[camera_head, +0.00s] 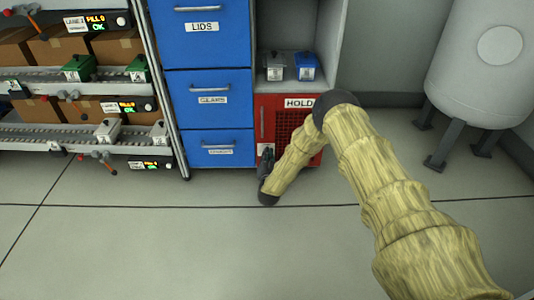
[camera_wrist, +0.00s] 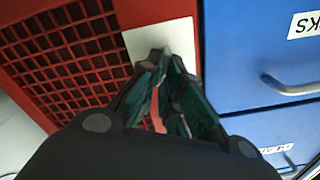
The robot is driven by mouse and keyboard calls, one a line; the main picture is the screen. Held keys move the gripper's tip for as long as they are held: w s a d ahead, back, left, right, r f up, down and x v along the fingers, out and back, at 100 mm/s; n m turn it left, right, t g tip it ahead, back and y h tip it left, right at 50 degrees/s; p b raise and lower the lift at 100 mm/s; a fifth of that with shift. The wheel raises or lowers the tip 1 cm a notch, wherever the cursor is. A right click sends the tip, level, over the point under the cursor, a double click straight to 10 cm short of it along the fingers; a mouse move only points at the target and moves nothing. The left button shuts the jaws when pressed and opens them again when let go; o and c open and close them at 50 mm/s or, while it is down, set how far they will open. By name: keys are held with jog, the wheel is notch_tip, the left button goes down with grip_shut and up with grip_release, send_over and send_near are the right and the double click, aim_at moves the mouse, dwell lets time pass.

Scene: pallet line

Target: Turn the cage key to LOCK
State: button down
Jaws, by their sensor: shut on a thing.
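The red hold cage (camera_head: 312,160) has a mesh front and a HOLD label. It also fills the upper left of the wrist view (camera_wrist: 70,55). A pale lock plate (camera_wrist: 165,35) sits on its edge beside the blue drawers and shows small in the head view (camera_head: 265,148). My gripper (camera_head: 265,165) is at this plate, low at the cage's left side. In the wrist view the dark green fingers (camera_wrist: 163,60) come together at the plate, shut on the cage key. The key is hidden by the fingers, so its turn position cannot be read.
Blue drawers (camera_head: 210,85) stand directly left of the cage. A shelf above the cage holds a grey item (camera_head: 275,68) and a blue item (camera_head: 306,68). Roller lanes with boxes (camera_head: 60,50) are at far left. A white tank (camera_head: 480,60) stands right. The floor in front is clear.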

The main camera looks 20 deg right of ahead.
jog(key=m, duration=0.8)
jog(key=f+m, duration=0.1)
jog(key=m, duration=0.3)
jog(key=shift+s+d, duration=0.1)
jog(key=shift+d, duration=0.25)
jog(key=shift+m, duration=0.3)
jog(key=c, duration=1.6)
grip_release()
jog(key=shift+s+a, duration=0.1)
jog(key=v, duration=1.1)
jog(key=shift+s, duration=0.4)
jog(key=shift+a, duration=0.1)
